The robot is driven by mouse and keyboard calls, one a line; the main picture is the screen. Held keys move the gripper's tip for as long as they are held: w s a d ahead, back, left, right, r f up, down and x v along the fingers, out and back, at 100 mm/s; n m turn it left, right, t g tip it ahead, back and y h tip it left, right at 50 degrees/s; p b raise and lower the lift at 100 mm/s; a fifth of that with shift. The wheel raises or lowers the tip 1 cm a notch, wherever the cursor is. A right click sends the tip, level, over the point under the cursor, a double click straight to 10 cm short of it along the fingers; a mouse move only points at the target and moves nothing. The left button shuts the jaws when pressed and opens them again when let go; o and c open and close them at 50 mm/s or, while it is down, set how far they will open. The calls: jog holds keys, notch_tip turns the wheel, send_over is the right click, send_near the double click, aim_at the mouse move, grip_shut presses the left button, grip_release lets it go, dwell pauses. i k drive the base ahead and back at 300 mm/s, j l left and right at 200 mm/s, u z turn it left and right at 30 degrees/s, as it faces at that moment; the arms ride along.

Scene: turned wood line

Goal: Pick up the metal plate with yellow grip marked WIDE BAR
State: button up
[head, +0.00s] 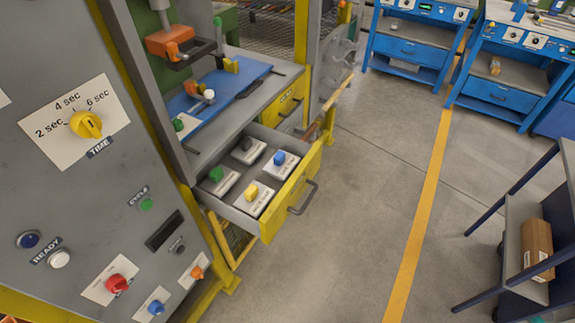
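The metal plate with a yellow grip (261,203) lies in an open yellow-fronted drawer (297,187), in its near compartment beside the drawer front. Its label is too small to read surely. Around it in the same drawer lie a plate with a green grip (221,183) to the left, a plate with a black grip (249,153) behind, and a plate with a blue grip (278,166) to the upper right. The yellow-grip plate is unobstructed from above. My gripper does not show in the head view.
A grey control panel (60,180) with knobs and buttons stands close at left. A press with a blue bed (235,90) is above the drawer. The drawer handle (303,198) sticks out over open floor. A dark rack with a brown box (538,248) stands at right.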

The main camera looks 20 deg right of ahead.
aim_at(253, 200)
jog(key=k+l+u, duration=0.1)
jog(key=l+u, duration=0.2)
jog(key=l, duration=0.15)
jog(key=k+l+u, duration=0.25)
jog(key=l, duration=0.15)
jog(key=l+u, duration=0.3)
jog(key=k+l+u, duration=0.3)
jog(key=l, duration=0.1)
